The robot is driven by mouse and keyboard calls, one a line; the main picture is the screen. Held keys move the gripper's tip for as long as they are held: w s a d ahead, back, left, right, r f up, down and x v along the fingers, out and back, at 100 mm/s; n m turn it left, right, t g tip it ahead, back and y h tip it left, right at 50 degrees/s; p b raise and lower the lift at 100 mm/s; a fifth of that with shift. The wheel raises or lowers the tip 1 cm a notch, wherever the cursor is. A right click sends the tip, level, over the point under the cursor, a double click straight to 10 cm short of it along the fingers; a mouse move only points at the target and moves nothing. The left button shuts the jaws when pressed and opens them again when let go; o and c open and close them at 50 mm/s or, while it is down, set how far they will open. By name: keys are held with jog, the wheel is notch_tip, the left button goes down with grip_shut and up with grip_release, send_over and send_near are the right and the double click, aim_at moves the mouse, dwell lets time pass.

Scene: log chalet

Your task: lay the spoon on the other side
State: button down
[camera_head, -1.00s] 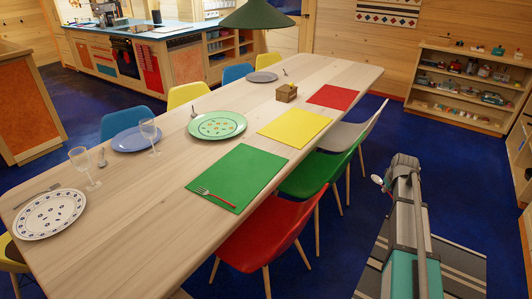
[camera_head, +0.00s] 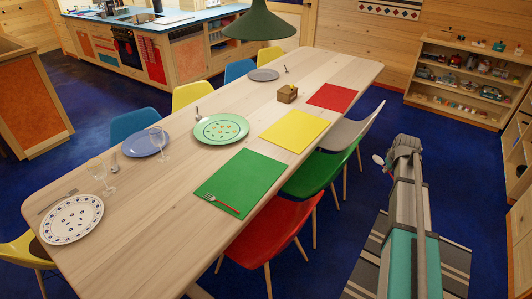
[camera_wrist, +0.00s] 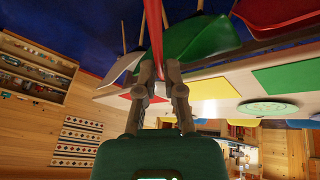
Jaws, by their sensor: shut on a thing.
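The spoon's red handle (camera_wrist: 155,35) runs up from between my gripper's fingertips (camera_wrist: 155,88) in the wrist view, and the gripper is shut on it. In the head view the spoon's pale bowl (camera_head: 378,160) sticks out left of my arm. My gripper is mostly hidden behind the arm there, over the floor right of the table, apart from it. The green placemat (camera_head: 243,178) lies at the table's near side. A red-handled fork (camera_head: 221,204) lies along its lower left edge; its opposite edge is bare.
The wooden table (camera_head: 185,215) also bears a yellow mat (camera_head: 294,130), a red mat (camera_head: 332,95), plates, glasses and a small wooden box (camera_head: 287,94). Red (camera_head: 275,232), green (camera_head: 322,172) and grey chairs stand between my arm and the table. A shelf (camera_head: 470,80) stands behind.

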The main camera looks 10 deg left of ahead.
notch_tip(320, 180, up, 12)
jog(key=p, duration=1)
jog(key=shift+f, duration=0.15)
jog(key=shift+s, duration=0.1)
